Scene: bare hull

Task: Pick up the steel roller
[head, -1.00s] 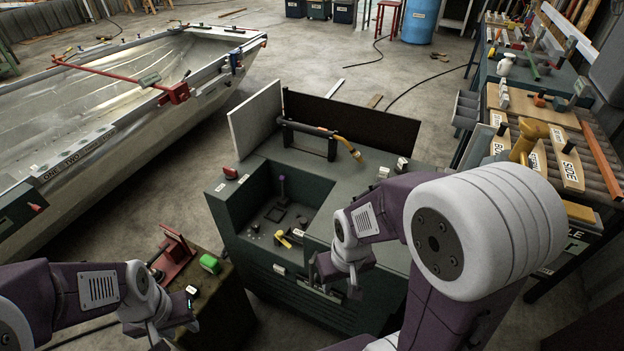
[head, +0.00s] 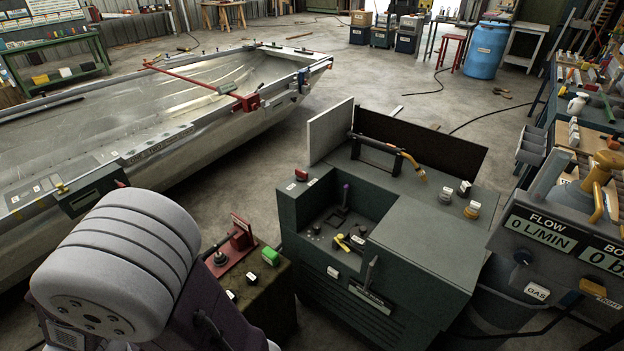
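I cannot pick out the steel roller for certain in the head view. Small parts too small to name lie in the recess of the dark green cabinet (head: 425,245). My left arm shows only as a large pale ribbed joint and purple links at the lower left; its gripper is out of the picture. My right arm and gripper are not in view.
A welding torch (head: 400,155) rests on a stand on the cabinet top. A red clamp-like tool (head: 235,245) and a green block (head: 271,257) sit on a low box. An aluminium boat hull (head: 150,150) lies behind left. A gas flow panel (head: 540,225) stands at right. Open floor lies beyond.

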